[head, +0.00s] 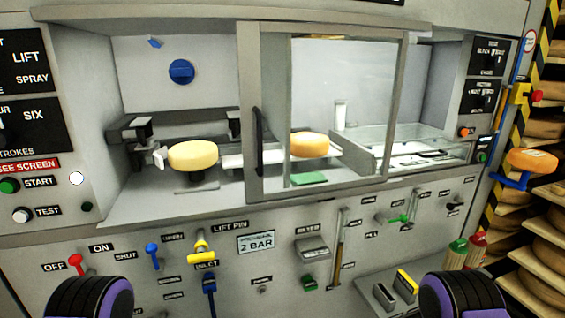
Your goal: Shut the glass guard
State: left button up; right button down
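The glass guard (346,85) is a framed clear pane across the middle of the machine's recess. A dark upright handle (258,140) is on its left stile. The left part of the recess is uncovered, so the guard stands open there. A yellow cheese wheel (193,156) sits on a dark support in that uncovered part. A more orange cheese wheel (309,144) shows behind the glass. Neither gripper shows; only black and purple parts of my arms are at the bottom edge, well below the guard.
Below the recess, the front panel carries a red lever (76,262), a blue lever (152,254) and a yellow lift pin (201,250). At right, an orange cheese (532,161) sits on a blue holder before shelves of cheeses. Space before the guard looks clear.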

aim_at(247, 38)
jog(key=i, duration=0.9)
jog(key=u, duration=0.35)
